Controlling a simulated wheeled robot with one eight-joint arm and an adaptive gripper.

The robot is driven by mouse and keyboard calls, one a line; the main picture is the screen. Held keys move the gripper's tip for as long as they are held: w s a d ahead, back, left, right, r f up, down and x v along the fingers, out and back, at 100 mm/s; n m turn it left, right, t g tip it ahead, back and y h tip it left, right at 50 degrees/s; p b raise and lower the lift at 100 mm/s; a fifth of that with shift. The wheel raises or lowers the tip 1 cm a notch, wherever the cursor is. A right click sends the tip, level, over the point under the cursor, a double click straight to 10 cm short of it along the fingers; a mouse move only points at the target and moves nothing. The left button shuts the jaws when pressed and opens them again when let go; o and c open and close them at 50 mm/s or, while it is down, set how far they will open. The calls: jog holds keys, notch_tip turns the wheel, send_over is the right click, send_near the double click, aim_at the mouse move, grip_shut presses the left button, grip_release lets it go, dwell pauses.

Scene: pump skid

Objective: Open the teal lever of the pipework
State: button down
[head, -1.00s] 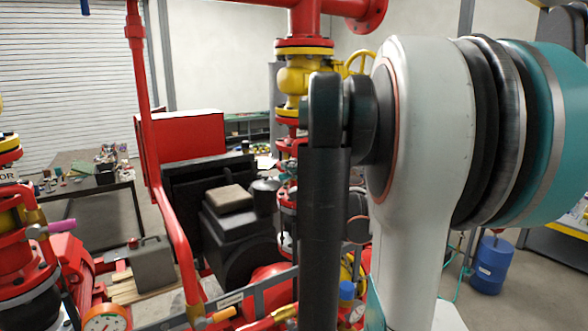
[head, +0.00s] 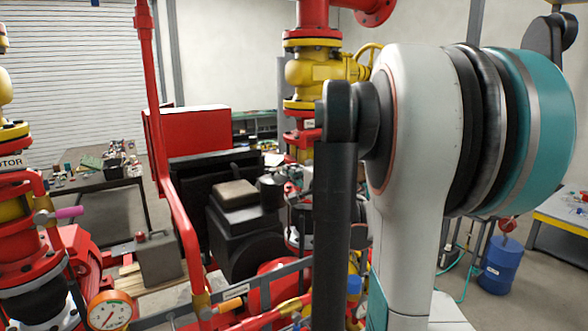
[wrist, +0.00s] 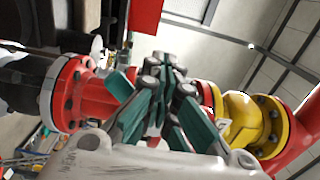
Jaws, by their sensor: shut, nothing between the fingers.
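I cannot make out the teal lever in either view. My gripper (wrist: 170,75) shows in the wrist view with its grey and teal fingers close together and nothing visible between them. Behind the fingers runs red pipework with a bolted red flange (wrist: 68,92) at left and a yellow valve body (wrist: 242,120) at right. I cannot tell whether the fingers touch the pipe. In the head view my own arm hides the gripper and part of the pipework behind it.
In the head view a yellow valve (head: 313,75) stands on a red pipe behind my arm. A pink-handled lever (head: 69,212) and a pressure gauge (head: 110,310) are at left. A workbench (head: 95,190) stands behind them. A blue drum (head: 500,265) stands on the floor at right.

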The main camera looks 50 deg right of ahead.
aim_at(297, 185)
jog(key=shift+s+d+f+b, duration=0.1)
jog(key=shift+d+f+b, duration=0.15)
jog(key=shift+f+b, duration=0.65)
jog(key=shift+s+d+f+b, duration=0.15)
jog(key=shift+d+f+b, duration=0.4)
jog(key=shift+f, duration=0.1)
jog(key=shift+s+d+f+b, duration=0.15)
jog(key=shift+d+f+b, duration=0.25)
jog(key=shift+f+b, duration=0.15)
jog(key=shift+w+a, duration=0.2)
jog(key=shift+a, duration=0.35)
jog(key=v, duration=0.9)
jog(key=shift+p, duration=0.3)
jog(key=shift+w+r, duration=0.1)
jog(key=shift+r, duration=0.05)
